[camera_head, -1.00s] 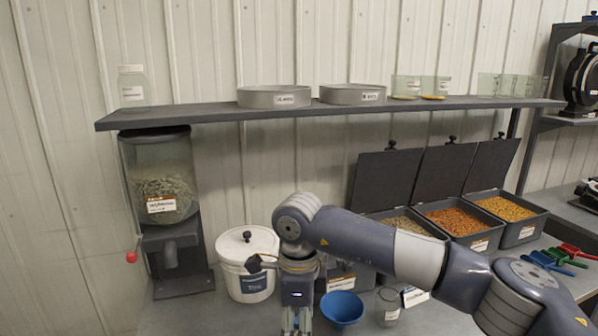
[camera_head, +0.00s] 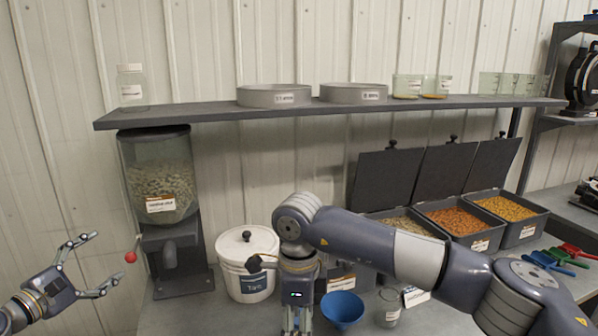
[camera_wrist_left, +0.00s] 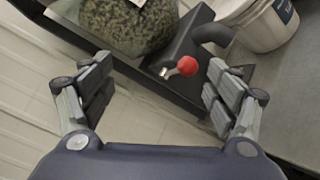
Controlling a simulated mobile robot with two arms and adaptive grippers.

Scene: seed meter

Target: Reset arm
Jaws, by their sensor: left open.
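My left gripper (camera_head: 92,265) is open and empty at the lower left of the head view, beside the seed dispenser (camera_head: 160,190). The dispenser's red lever knob (camera_head: 131,257) is just right of the fingertips in the head view. In the left wrist view the red knob (camera_wrist_left: 187,66) shows ahead, between the two open fingers and beyond their tips. My right arm crosses the middle of the head view; its gripper (camera_head: 297,325) is pointed down over the counter and cut off by the bottom edge, so its fingertips are hidden.
A white lidded bucket (camera_head: 247,265), a blue funnel (camera_head: 342,308) and a glass jar (camera_head: 389,306) stand on the counter. Open seed bins (camera_head: 465,222) are at the right. A shelf (camera_head: 330,109) runs above with sieves and jars.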

